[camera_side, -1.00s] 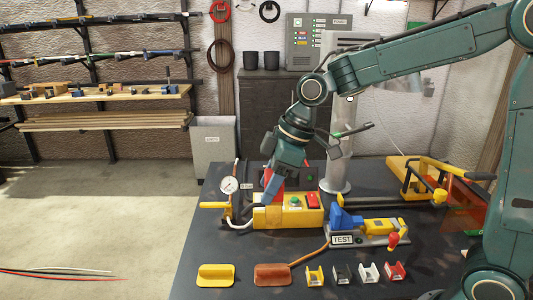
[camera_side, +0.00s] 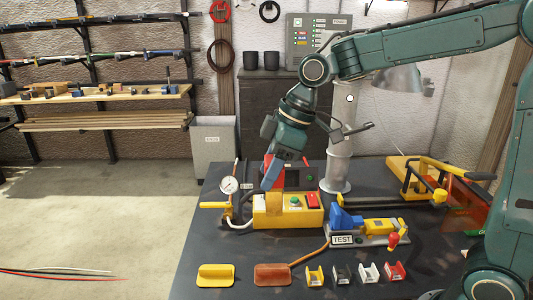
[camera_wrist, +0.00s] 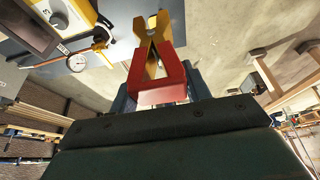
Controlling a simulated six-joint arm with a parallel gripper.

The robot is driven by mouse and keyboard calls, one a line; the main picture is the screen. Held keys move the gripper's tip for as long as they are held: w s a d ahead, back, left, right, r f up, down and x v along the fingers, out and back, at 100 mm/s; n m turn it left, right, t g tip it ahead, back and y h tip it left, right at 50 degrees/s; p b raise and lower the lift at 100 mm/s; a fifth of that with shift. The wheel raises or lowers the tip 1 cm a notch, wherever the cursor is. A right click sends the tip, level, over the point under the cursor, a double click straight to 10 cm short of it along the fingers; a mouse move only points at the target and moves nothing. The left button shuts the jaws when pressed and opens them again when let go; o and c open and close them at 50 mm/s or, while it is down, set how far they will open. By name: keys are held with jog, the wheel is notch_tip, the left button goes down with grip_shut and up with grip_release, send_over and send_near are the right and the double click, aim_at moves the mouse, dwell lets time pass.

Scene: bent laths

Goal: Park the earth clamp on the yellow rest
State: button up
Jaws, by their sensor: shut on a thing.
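My gripper (camera_wrist: 157,88) is shut on the earth clamp (camera_wrist: 155,75), which has a red body and yellow jaws pointing away from the wrist. The yellow rest (camera_side: 216,275) lies at the front left of the dark bench, well apart from my gripper. It looks empty.
A brown rest (camera_side: 272,275) with an orange cable lies right of the yellow one. Several small coloured holders (camera_side: 341,274) stand further right. The yellow button box (camera_side: 268,215), a pressure gauge (camera_side: 230,186) and the TEST device (camera_side: 342,239) stand behind them.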

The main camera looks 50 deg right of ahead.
jog(key=w+a+f, duration=1)
jog(key=f, duration=0.2)
jog(key=shift+f, duration=0.2)
jog(key=shift+f, duration=0.15)
jog(key=shift+f, duration=3.3)
jog(key=shift+f, duration=0.25)
jog(key=o, duration=1.3)
jog(key=shift+s+d, duration=0.1)
